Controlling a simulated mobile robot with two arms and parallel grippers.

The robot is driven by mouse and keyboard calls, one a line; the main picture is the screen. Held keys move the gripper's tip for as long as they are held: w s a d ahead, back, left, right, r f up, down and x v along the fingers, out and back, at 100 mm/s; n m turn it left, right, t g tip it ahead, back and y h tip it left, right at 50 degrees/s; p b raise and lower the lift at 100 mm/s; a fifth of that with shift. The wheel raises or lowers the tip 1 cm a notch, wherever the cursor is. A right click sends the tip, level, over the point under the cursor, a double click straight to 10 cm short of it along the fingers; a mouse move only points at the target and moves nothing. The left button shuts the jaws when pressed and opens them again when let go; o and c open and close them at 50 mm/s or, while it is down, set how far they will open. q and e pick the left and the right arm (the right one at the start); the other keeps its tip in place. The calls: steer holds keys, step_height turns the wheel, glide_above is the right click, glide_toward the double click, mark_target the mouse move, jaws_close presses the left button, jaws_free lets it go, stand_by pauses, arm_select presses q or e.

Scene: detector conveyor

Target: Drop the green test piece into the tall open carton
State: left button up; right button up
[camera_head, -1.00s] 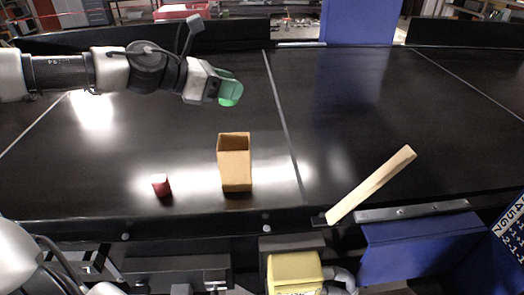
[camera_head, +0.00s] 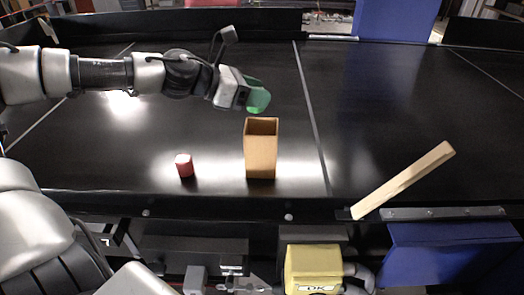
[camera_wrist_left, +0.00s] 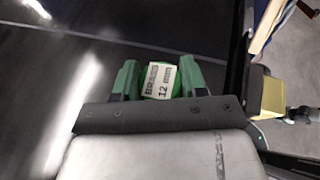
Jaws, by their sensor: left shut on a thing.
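The green test piece (camera_wrist_left: 160,78) with a white label reading 12 is between the green fingers of my left gripper (camera_wrist_left: 158,88) in the left wrist view. In the head view my left gripper (camera_head: 257,97) is shut on it, and the fingers mostly hide the piece. The tall open carton (camera_head: 261,152) is brown and stands upright on the black belt with its open top up. My left gripper shows just above and behind the carton's opening in the picture, apart from it. My right gripper is not in view.
A small red piece (camera_head: 184,165) stands on the belt left of the carton. A pale wooden bar (camera_head: 405,180) slants at the belt's front edge on the right. A yellow box (camera_head: 313,268) is below that edge. The belt between carton and bar is clear.

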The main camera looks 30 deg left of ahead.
arm_select(q)
steer(key=o, duration=1)
steer(key=shift+d, duration=0.1)
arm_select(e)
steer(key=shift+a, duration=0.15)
arm_select(q)
steer(key=shift+s+a+r, duration=0.3)
steer(key=shift+s+a, duration=0.05)
steer(key=shift+a, duration=0.05)
steer(key=b+v, duration=0.3)
steer(key=v, duration=0.6)
steer(key=shift+s+a+b, duration=0.15)
steer(key=shift+s+b, duration=0.1)
steer(key=shift+b, duration=0.1)
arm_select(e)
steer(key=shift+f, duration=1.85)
arm_select(q)
steer(key=shift+r, duration=0.1)
